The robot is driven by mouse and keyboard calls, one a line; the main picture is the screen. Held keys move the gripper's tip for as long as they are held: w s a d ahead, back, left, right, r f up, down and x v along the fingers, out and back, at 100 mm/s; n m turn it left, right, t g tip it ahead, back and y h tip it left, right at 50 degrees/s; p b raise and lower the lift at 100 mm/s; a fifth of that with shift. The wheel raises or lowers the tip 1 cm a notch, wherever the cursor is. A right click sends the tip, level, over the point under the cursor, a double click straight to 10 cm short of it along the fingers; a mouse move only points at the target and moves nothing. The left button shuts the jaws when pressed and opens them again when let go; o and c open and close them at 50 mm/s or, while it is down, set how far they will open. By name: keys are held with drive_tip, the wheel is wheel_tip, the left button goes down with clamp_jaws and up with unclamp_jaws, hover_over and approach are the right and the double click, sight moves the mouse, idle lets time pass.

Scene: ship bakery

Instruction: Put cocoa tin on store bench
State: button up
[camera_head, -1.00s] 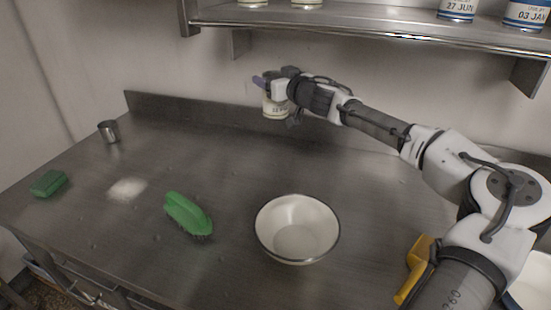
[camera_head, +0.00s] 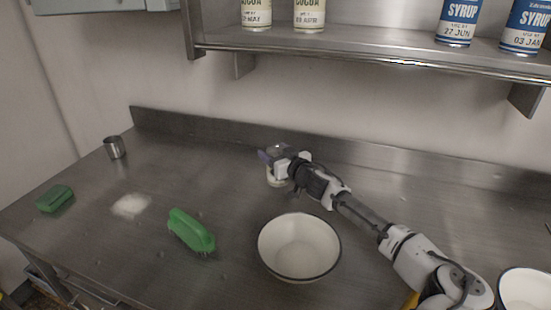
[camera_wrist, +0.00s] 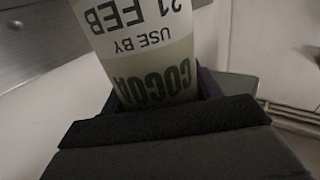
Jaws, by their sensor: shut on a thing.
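The cocoa tin (camera_wrist: 150,45) is between the fingers of my gripper (camera_wrist: 160,105) in the wrist view. It looks upside down there, with "COCOA", "USE BY" and "21 FEB" on its pale label. In the head view my gripper (camera_head: 272,160) is low near the back of the steel bench (camera_head: 330,175), shut on the tin (camera_head: 274,181), which is mostly hidden by the gripper. I cannot tell whether the tin touches the bench top. Two other cocoa tins (camera_head: 257,14) (camera_head: 309,14) stand on the shelf above.
A white bowl (camera_head: 299,247) stands in front of my gripper. A green brush (camera_head: 190,231), white powder (camera_head: 130,205), a green sponge (camera_head: 55,199) and a metal cup (camera_head: 115,147) lie left. Blue syrup tins (camera_head: 458,22) stand on the shelf (camera_head: 350,45). Bench around the gripper is clear.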

drive_tip(key=shift+f, duration=1.2)
drive_tip(key=shift+f, duration=0.2)
drive_tip(key=o, duration=1.2)
drive_tip(key=shift+o, duration=0.2)
drive_tip(key=shift+r, duration=0.1)
drive_tip(key=shift+s+d, duration=0.1)
drive_tip(key=shift+d, duration=0.05)
drive_tip(key=b+v, duration=0.2)
drive_tip(key=v, duration=0.9)
drive_tip(key=shift+s+b, duration=0.3)
drive_tip(key=shift+b, duration=0.1)
drive_tip(key=shift+d, duration=0.1)
